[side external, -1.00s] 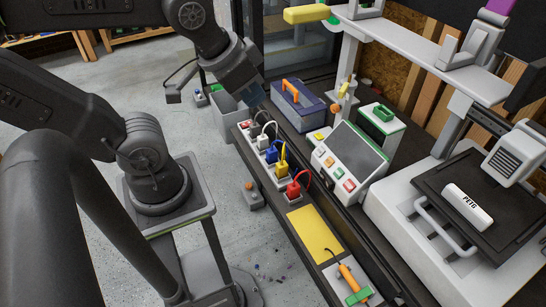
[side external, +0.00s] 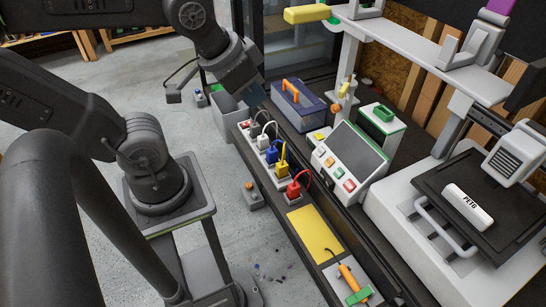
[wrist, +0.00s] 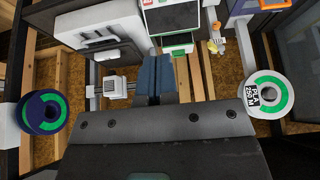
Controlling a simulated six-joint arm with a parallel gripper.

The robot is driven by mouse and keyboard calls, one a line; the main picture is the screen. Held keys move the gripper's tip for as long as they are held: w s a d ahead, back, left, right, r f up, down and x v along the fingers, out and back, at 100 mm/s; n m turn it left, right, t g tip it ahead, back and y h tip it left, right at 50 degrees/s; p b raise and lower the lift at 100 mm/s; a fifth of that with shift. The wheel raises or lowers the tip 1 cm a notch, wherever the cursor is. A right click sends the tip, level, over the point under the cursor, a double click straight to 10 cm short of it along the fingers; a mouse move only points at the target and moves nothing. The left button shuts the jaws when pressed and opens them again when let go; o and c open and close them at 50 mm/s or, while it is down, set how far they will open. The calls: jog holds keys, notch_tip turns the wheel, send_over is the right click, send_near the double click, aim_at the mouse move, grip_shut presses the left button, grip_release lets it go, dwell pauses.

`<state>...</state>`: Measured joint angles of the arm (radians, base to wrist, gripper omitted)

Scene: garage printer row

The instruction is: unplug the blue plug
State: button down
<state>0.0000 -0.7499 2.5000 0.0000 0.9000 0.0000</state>
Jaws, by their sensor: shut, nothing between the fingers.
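The blue plug (side external: 272,155) sits upright in the power strip (side external: 285,193), between a white plug (side external: 262,141) and a yellow plug (side external: 282,168). A red plug (side external: 293,189) is at the near end of the row, and a dark plug stands beyond the white one. My gripper (side external: 256,97) is above and beyond the far end of the strip, apart from the blue plug. In the wrist view its bluish fingers (wrist: 154,76) are together with nothing between them. The blue plug cannot be made out in the wrist view.
A blue toolbox with an orange handle (side external: 297,103) stands close right of my gripper. A control panel (side external: 350,155) with coloured buttons is right of the plugs. A grey bin (side external: 228,112) is to the left. A yellow pad (side external: 315,234) lies nearer on the bench.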

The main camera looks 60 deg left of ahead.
jog(key=c, duration=1.7)
grip_release()
jog(key=o, duration=0.7)
jog(key=w+a+f+n, duration=0.1)
jog(key=w+a, duration=0.1)
jog(key=w, duration=0.1)
jog(key=w+a+f+n+g, duration=0.1)
jog(key=w+n, duration=0.1)
jog(key=w, duration=0.1)
jog(key=w+a+f+n, duration=0.1)
jog(key=w+a+n, duration=0.1)
jog(key=w, duration=0.1)
jog(key=shift+a+f+g+y, duration=0.35)
jog(key=shift+g+y, duration=0.05)
jog(key=o, duration=0.4)
jog(key=w+a+f+n+g, duration=0.1)
jog(key=w+a+f+n, duration=0.3)
jog(key=w+a+f, duration=0.1)
jog(key=shift+w+a+f+n+g, duration=0.3)
jog(key=shift+a+f+n, duration=0.1)
jog(key=shift+a+f, duration=0.4)
jog(key=n+g, duration=0.2)
jog(key=n, duration=0.6)
send_over(271, 148)
notch_tip(271, 148, down, 20)
jog(key=shift+h, duration=0.4)
notch_tip(271, 148, down, 14)
jog(key=shift+r, duration=0.25)
